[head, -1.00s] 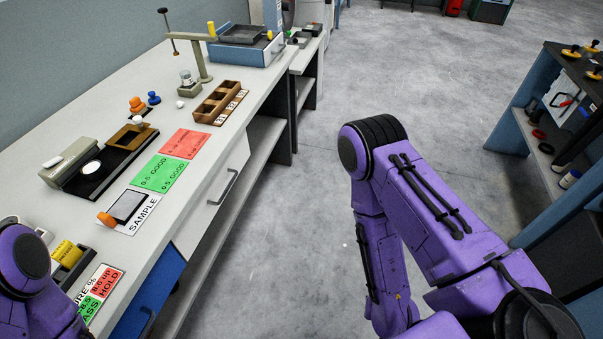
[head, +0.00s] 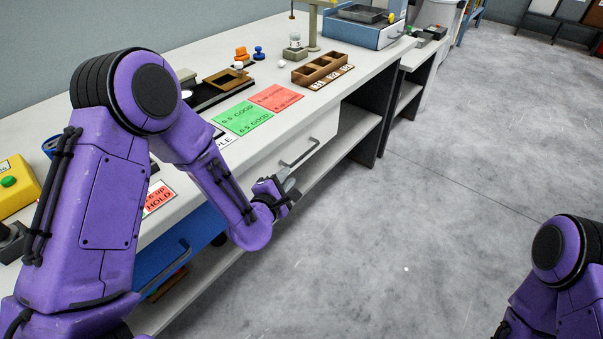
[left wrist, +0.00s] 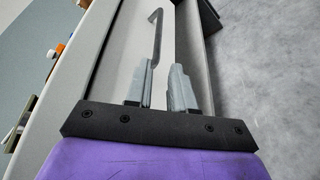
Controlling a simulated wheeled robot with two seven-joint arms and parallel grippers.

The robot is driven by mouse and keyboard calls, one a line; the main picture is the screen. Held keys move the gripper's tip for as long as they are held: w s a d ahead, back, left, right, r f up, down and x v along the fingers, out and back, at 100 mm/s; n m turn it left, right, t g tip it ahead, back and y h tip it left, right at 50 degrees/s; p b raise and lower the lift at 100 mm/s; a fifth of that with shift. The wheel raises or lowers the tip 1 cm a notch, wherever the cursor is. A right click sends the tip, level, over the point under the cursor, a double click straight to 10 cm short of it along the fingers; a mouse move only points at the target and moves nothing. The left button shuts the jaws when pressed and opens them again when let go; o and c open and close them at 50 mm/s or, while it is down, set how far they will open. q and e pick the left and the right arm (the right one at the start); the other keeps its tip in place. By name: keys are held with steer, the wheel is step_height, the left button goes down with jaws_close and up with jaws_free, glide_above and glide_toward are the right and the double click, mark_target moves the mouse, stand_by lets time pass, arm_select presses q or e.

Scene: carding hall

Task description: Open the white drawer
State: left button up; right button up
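The white drawer (head: 322,133) is in the front of the white bench, and its front looks flush with the bench. Its grey bar handle (head: 303,151) also shows in the left wrist view (left wrist: 156,35). My left gripper (head: 287,188) is at the near end of this handle, in front of the drawer. In the left wrist view its two grey fingers (left wrist: 163,72) stand apart with a gap between them. The handle's near end lies just ahead of the fingertips; I cannot tell whether it is between them. My right gripper is out of view.
A blue drawer (head: 170,250) with its own handle is nearer on the same bench. The floor (head: 400,220) to the right is clear.

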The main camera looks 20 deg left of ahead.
mark_target(297, 162)
arm_select(q)
steer(key=x, duration=0.5)
steer(key=p+x, duration=0.1)
steer(key=x, duration=0.4)
steer(key=shift+w+r, duration=0.15)
steer(key=shift+w, duration=0.2)
steer(key=shift+d, duration=0.1)
jaws_close()
